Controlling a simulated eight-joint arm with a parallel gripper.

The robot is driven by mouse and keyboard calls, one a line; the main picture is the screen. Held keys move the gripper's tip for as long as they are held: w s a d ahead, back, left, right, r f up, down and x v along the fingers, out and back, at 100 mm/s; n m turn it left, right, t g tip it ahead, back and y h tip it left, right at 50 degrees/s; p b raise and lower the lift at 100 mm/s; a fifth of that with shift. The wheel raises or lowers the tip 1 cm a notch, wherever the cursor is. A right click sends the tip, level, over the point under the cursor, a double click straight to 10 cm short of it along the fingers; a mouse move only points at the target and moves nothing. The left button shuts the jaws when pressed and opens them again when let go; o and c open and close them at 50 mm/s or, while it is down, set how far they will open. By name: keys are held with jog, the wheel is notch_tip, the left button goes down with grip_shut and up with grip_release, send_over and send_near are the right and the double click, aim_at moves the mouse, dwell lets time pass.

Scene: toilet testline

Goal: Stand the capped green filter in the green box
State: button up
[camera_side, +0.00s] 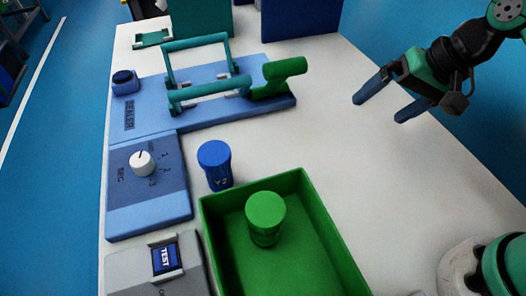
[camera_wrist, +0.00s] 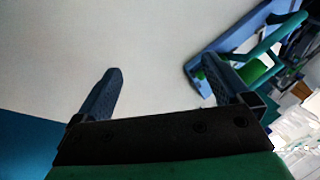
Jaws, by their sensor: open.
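The green filter (camera_side: 265,222) with its green cap stands upright inside the green box (camera_side: 345,250), towards the box's far end. My gripper (camera_side: 382,103) is at the upper right of the side view, above the table's right edge, well apart from the box and filter. Its two blue fingers are spread with nothing between them. In the wrist view my gripper (camera_wrist: 160,85) is also open over bare table. The filter and the green box do not show in the wrist view.
A blue capped filter (camera_side: 215,165) marked Y2 stands left of the box. The blue sealer (camera_side: 200,90) with its teal frame and green handle is behind. A dial panel (camera_side: 148,185) and TEST unit (camera_side: 160,265) line the left. The white table (camera_side: 345,140) is clear centre-right.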

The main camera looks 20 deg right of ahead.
jog(key=d+n+t+h, duration=0.2)
jog(key=d+n, duration=0.1)
jog(key=d+r+n+t+h, duration=0.1)
jog(key=d, duration=0.1)
jog(key=shift+s+d+r+n, duration=0.1)
jog(key=shift+s+d+n, duration=0.1)
jog(key=shift+s+n, duration=0.15)
